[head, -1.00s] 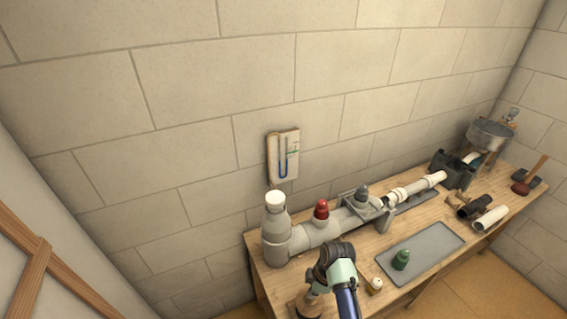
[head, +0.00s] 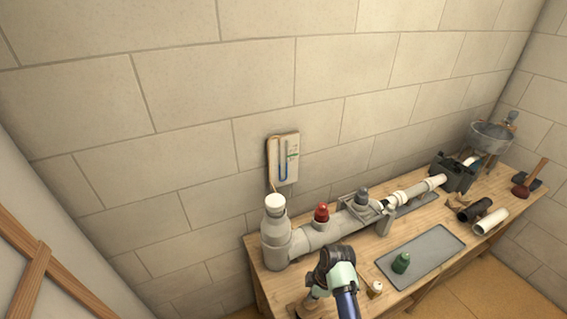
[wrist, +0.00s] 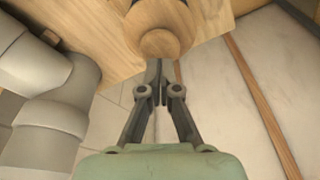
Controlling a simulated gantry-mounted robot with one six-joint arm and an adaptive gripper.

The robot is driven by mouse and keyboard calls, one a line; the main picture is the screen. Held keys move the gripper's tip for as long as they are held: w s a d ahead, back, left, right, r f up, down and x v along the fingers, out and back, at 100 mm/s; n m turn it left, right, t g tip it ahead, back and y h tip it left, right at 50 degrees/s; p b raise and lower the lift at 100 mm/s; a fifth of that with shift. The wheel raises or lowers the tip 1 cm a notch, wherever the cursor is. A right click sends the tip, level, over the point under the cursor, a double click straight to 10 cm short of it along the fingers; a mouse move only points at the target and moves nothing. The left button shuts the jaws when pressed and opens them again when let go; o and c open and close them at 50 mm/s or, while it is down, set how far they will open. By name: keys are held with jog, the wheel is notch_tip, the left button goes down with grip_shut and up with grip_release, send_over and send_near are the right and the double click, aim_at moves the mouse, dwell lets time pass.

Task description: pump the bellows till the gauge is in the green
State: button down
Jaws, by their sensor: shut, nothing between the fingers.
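The gauge (head: 283,160) is a pale board on the wall with a U-shaped tube of blue liquid and a small green mark on its right side. I cannot read the level against the mark exactly. A wooden piece, apparently the bellows (head: 304,307), is at the table's near left, partly hidden by my arm. In the wrist view its round wooden end (wrist: 166,44) lies just beyond my fingertips. My gripper (wrist: 158,66) is shut and empty, its tips touching or very close to the wood; I cannot tell which.
A grey pipe (head: 318,236) with red and grey caps runs along the table's back. A white-capped bottle-shaped fitting (head: 275,235) stands at its left end.

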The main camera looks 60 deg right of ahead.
jog(key=shift+f, duration=0.1)
jog(key=shift+f+b, duration=1.5)
jog(key=shift+f, duration=0.6)
notch_tip(320, 180, up, 4)
jog(key=p, duration=0.4)
jog(key=shift+r, duration=0.2)
